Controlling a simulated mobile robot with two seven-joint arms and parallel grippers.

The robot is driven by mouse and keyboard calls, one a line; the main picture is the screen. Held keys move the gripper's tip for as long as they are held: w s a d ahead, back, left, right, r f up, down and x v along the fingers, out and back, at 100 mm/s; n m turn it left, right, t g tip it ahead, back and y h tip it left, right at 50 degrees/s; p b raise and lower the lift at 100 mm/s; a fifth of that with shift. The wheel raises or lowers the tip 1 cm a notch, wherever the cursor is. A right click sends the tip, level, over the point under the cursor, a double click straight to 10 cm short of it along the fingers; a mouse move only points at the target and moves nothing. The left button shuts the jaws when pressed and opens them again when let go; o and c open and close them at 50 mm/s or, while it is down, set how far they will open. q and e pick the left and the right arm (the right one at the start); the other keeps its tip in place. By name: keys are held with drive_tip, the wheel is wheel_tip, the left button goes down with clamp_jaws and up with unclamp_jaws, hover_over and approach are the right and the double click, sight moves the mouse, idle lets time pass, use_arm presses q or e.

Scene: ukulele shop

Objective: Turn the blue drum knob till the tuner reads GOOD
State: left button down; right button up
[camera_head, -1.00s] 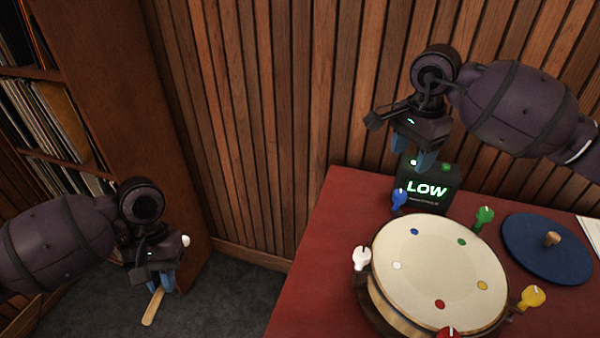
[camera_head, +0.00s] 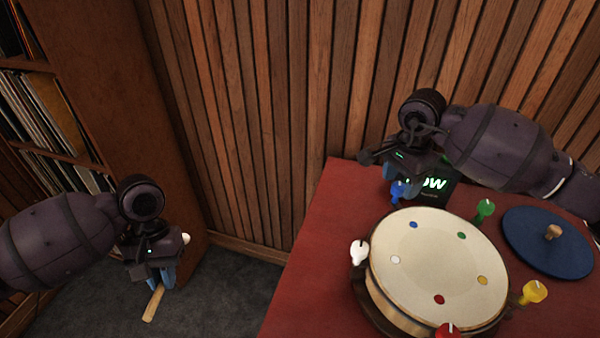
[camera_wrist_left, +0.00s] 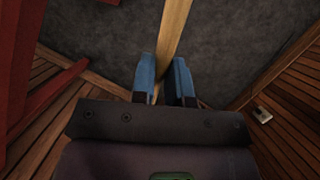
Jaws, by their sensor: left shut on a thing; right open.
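The blue knob (camera_head: 397,192) stands at the drum's far left rim. The drum (camera_head: 435,262) lies on the table with coloured dots on its skin. The tuner (camera_head: 437,187) stands behind it, partly hidden by my right gripper; only "OW" of its green reading shows. My right gripper (camera_head: 402,186) is open, pointing down right at the blue knob; its fingertips are mostly hidden, so I cannot tell whether they touch it. My left gripper (camera_head: 161,280) is shut on a wooden stick (camera_head: 153,304), left of the table above the floor. The stick also shows in the left wrist view (camera_wrist_left: 174,30).
White (camera_head: 359,252), green (camera_head: 485,209), yellow (camera_head: 533,292) and red (camera_head: 447,331) knobs ring the drum. A blue disc (camera_head: 545,245) with a wooden peg lies to the right. The red table (camera_head: 312,245) is clear at left. A record shelf (camera_head: 140,130) stands far left.

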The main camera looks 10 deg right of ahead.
use_arm(q)
drive_tip(key=shift+f, duration=0.2)
use_arm(e)
drive_tip(key=shift+f, duration=0.95)
drive_tip(key=c, duration=0.9)
use_arm(q)
drive_tip(key=shift+r, duration=0.2)
use_arm(e)
drive_tip(key=shift+r+m, duration=0.1)
drive_tip(key=shift+m, duration=0.2)
use_arm(q)
drive_tip(key=shift+r, duration=0.45)
use_arm(e)
drive_tip(key=shift+m, duration=0.9)
use_arm(q)
drive_tip(key=shift+p+v, duration=0.65)
drive_tip(key=shift+v, duration=0.15)
use_arm(e)
drive_tip(key=shift+m, duration=1.6)
use_arm(q)
drive_tip(key=shift+s+r, duration=0.15)
